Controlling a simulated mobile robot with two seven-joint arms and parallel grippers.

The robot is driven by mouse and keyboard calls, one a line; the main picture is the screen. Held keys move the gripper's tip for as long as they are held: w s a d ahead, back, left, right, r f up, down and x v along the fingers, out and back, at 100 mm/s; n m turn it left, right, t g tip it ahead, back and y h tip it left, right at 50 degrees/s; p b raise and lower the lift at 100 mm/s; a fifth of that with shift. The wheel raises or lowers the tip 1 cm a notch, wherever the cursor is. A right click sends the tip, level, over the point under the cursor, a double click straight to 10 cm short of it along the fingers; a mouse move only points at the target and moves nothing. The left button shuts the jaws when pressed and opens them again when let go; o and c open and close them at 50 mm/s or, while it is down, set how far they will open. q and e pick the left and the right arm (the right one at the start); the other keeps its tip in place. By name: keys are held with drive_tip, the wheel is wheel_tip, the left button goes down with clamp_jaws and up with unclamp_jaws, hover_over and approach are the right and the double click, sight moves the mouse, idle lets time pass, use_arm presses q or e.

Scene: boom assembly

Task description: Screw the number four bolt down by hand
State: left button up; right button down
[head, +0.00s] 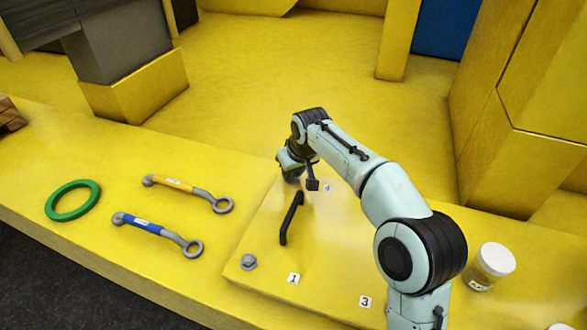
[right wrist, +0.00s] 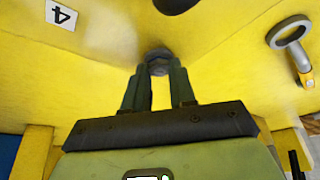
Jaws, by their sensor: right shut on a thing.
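The number four bolt (right wrist: 158,55) is a grey hex head on the yellow plate (right wrist: 110,45), in the top middle of the right wrist view. The white label 4 (right wrist: 61,14) lies to its left there. My right gripper (right wrist: 157,70) is shut on the bolt head, one finger on each side. In the head view my right gripper (head: 291,176) is at the far left corner of the plate, with a small white label (head: 327,188) beside it. The bolt is hidden by my gripper there. My left gripper is out of view.
A black handle (head: 291,218) stands on the plate close to my right gripper. Another bolt (head: 248,262) sits near label 1 (head: 293,278). Yellow (head: 190,192) and blue (head: 158,233) ring wrenches and a green ring (head: 73,200) lie left. A white-lidded jar (head: 492,264) stands right.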

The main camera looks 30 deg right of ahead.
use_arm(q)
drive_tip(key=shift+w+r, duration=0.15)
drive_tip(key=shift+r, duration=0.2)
use_arm(e)
drive_tip(key=shift+a+r+m+h, duration=0.1)
drive_tip(key=shift+m+h, duration=0.4)
drive_tip(key=shift+m, duration=1)
drive_tip(key=c, duration=0.9)
unclamp_jaws()
use_arm(q)
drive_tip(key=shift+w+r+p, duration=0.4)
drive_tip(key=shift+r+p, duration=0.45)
drive_tip(key=shift+p, duration=0.15)
use_arm(e)
drive_tip(key=v, duration=1.3)
drive_tip(key=shift+a+r, duration=0.1)
drive_tip(key=shift+r, duration=0.05)
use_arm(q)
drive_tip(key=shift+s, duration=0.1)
